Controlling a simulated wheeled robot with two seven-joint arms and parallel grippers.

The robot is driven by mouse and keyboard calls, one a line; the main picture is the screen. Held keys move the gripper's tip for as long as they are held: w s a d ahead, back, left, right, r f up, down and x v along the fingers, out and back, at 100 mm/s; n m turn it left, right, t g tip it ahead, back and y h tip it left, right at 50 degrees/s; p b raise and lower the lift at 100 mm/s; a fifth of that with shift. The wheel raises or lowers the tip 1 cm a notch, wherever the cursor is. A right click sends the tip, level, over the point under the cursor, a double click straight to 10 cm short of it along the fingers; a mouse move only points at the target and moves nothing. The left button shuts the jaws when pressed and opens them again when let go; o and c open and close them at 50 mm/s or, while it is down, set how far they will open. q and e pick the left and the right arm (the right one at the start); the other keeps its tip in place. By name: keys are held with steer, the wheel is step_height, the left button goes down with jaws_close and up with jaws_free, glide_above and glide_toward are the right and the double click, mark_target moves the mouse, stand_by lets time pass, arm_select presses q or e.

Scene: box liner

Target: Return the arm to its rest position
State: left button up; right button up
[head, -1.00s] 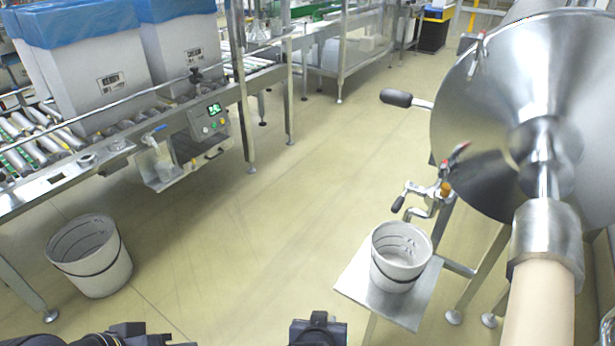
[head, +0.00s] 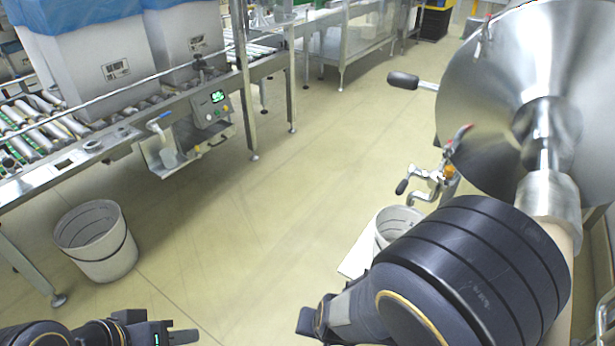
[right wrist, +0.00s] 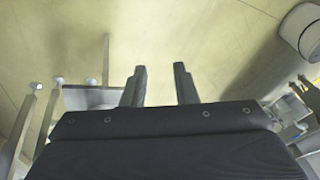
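My right arm (head: 470,265) is a large dark link across the lower right of the head view, in front of the small stand and bucket. My right gripper shows in the right wrist view (right wrist: 158,70) with its two fingers apart and nothing between them. Pale floor lies beyond the fingers. My left gripper (head: 175,336) is at the bottom edge of the head view, left of centre, partly cut off. Only one fingertip shows clearly, so its opening cannot be told. I see nothing held in it.
A steel funnel-shaped vessel (head: 475,90) stands at right. Another bucket (head: 97,245) is on the floor beside the roller conveyor (head: 60,180). The middle floor is clear.

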steer(key=s+d+r+y, duration=0.1)
steer(key=d+r+y, duration=0.2)
steer(key=r, duration=0.4)
steer(key=s+d+r+y, duration=0.2)
steer(key=d+r, duration=0.1)
steer(key=r, duration=0.3)
steer(key=s+d+r+t+h, duration=0.1)
steer(key=s+d+r, duration=0.2)
steer(key=d, duration=0.3)
steer(key=s+d+r+t+h, duration=0.1)
steer(key=s+d+r+h, duration=0.15)
steer(key=d, duration=0.35)
step_height(320, 180, up, 16)
steer(key=s+p, duration=0.1)
steer(key=p, duration=1.5)
steer(key=shift+n+y, duration=0.35)
steer(key=shift+n, duration=0.05)
